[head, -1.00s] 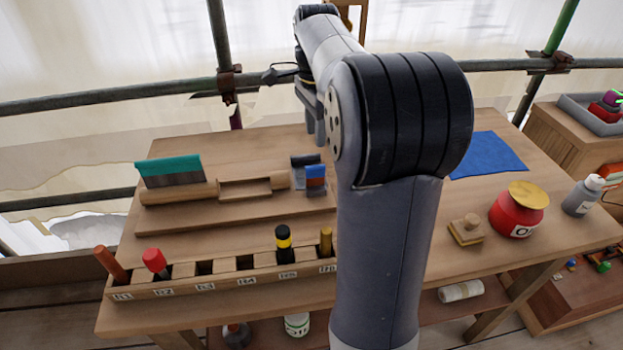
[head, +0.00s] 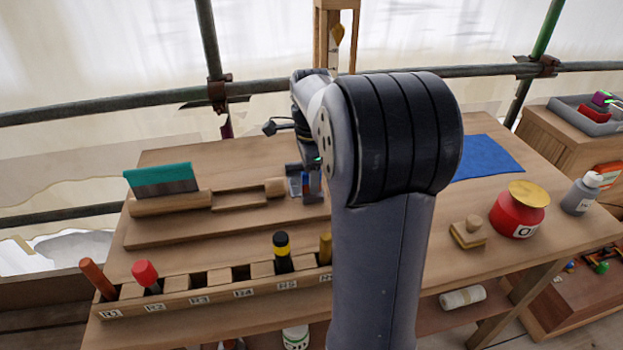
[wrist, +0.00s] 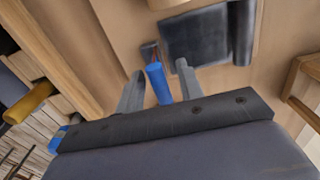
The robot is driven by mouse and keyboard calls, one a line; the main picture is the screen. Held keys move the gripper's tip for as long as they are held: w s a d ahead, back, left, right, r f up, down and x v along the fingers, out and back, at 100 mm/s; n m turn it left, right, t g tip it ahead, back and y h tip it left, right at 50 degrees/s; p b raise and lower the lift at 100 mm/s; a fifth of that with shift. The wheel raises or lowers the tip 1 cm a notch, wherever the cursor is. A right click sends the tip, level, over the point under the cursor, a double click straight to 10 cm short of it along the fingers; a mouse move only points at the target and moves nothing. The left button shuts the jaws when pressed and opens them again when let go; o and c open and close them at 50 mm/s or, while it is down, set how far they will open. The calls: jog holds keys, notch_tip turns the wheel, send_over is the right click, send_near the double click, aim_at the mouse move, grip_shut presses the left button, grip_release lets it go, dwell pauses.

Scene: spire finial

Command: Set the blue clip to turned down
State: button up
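The blue clip (wrist: 157,82) shows in the wrist view between the two fingers of my gripper (wrist: 159,82), with a narrow gap on each side. My gripper is open around it and does not visibly pinch it. A dark grey block-like piece (wrist: 195,42) lies just beyond the clip, and a small reddish part shows at the clip's far end. In the head view my gripper (head: 312,182) is at the right end of the wooden spindle piece (head: 170,203), and it largely hides the clip. The clip's exact tilt is hard to tell.
A teal-topped scraper (head: 161,180) stands on the spindle's left part. A slotted rack (head: 215,290) with several handled tools runs along the front. A red pot (head: 519,212), a small wooden block (head: 468,234) and a blue cloth (head: 488,157) are to the right.

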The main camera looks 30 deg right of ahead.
jog(key=shift+f, duration=0.2)
grip_shut()
dwell(0.3)
